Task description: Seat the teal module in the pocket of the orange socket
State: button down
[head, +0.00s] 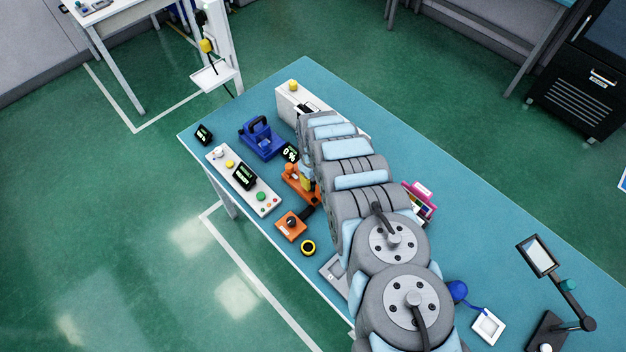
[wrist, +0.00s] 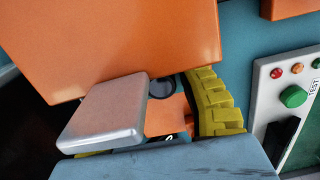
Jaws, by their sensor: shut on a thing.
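My gripper (head: 306,174) is low over the orange socket (head: 290,182) near the table's left edge, partly hidden by my arm. A large orange block (wrist: 120,42) covers the upper left. An orange surface with a dark round spot shows in the gap. The pocket and the module's fit in it cannot be made out.
A white control panel (head: 228,168) lies left of the socket; its buttons show in the wrist view (wrist: 292,97). The table's right side has free room.

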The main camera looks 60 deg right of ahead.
aim_at(313, 179)
jog(key=shift+f, duration=0.1)
jog(key=c, duration=0.7)
grip_release()
jog(key=shift+r, duration=0.2)
jog(key=shift+r+b, duration=0.3)
jog(key=shift+r, duration=5.6)
